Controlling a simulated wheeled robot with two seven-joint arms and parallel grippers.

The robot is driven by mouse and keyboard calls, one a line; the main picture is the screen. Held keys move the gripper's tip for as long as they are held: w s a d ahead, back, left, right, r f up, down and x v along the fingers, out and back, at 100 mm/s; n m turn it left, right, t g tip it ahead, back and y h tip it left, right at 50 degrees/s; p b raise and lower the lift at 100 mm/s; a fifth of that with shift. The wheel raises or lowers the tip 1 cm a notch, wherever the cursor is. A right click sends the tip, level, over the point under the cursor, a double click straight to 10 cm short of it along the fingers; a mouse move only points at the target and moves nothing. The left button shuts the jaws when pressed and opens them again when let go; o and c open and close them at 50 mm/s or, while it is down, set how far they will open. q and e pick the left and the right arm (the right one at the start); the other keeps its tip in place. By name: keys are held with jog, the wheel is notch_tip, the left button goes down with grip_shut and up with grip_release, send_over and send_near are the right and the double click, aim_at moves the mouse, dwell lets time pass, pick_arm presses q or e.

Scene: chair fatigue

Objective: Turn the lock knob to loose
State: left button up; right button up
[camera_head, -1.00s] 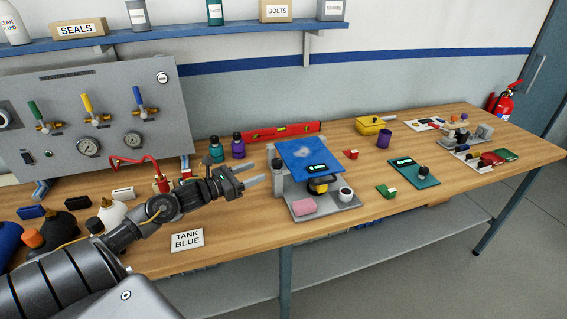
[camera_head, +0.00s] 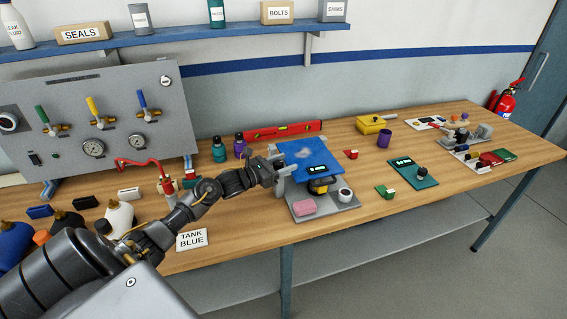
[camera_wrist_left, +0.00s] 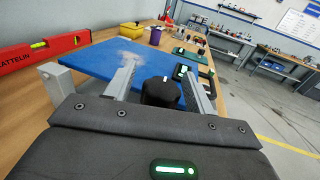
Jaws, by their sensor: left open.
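A black knob (camera_wrist_left: 160,92) with a pale mark sits between the two fingers of my left gripper (camera_wrist_left: 157,72) in the left wrist view. A gap shows between the knob and the fingers. In the head view my left gripper (camera_head: 284,176) is at the left side of the small test stand, and the knob is hidden there behind the gripper. The stand has a tilted blue plate (camera_head: 303,153), which also shows in the left wrist view (camera_wrist_left: 105,62), and a grey base (camera_head: 335,203).
A pink block (camera_head: 302,205) and a white cup-like part (camera_head: 345,194) are on the base. A red level (camera_head: 285,131) lies behind the stand. A teal panel (camera_head: 414,174) is to the right.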

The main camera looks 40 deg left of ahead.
pick_arm(q)
jog(key=c, duration=1)
pick_arm(e)
jog(key=shift+w, duration=0.45)
